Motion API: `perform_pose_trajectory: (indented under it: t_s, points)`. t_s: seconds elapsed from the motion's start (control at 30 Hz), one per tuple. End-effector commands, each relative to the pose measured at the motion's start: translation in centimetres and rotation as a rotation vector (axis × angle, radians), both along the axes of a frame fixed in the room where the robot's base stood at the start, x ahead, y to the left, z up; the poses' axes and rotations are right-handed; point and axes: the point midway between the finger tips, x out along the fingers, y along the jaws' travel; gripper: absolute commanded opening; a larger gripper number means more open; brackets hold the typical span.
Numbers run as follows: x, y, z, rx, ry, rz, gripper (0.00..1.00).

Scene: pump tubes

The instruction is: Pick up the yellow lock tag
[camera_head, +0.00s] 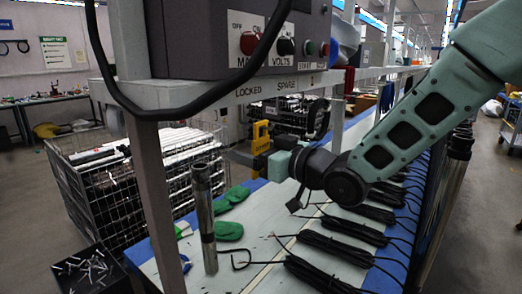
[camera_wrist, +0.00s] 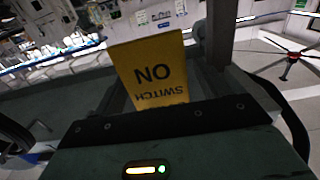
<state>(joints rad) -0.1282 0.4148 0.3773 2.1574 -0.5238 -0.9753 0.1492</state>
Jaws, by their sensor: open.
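The yellow lock tag (camera_head: 261,136) is upright below the "LOCKED" label in the head view. In the wrist view the tag (camera_wrist: 152,68) is large and close, with dark "NO" and "SWITCH" lettering upside down or turned. My gripper (camera_head: 250,158) is at the tag's lower part, coming from the right, with its jaws open. In the wrist view a dark plate of my gripper covers the tag's lower edge. I cannot tell whether the fingers touch the tag, and how the tag hangs is hidden.
A grey control box (camera_head: 235,40) with knobs sits above on a metal frame (camera_head: 155,190). A dark hanging item (camera_head: 318,118) is under the "SPARE" label. A metal tube (camera_head: 204,215) stands on the bench, near green gloves (camera_head: 229,231) and coiled black cables (camera_head: 330,250).

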Motion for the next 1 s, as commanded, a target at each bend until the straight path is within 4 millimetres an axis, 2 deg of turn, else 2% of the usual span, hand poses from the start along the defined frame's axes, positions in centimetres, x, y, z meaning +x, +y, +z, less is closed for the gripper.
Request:
perform_pose_trajectory:
  t_s: [0.07, 0.2, 0.23, 0.6, 0.8, 1.0]
  points:
    - [0.0, 0.0, 0.0, 0.0, 0.0, 0.0, 0.72]
    - [0.0, 0.0, 0.0, 0.0, 0.0, 0.0, 0.33]
    - [0.0, 0.0, 0.0, 0.0, 0.0, 0.0, 0.26]
    - [0.0, 0.0, 0.2, 0.001, -0.001, 0.0, 0.26]
    - [0.0, -0.1, 1.5, 0.001, -0.005, -0.001, 0.26]
    - [-2.2, -3.0, 1.3, -0.001, -0.003, -0.004, 0.26]
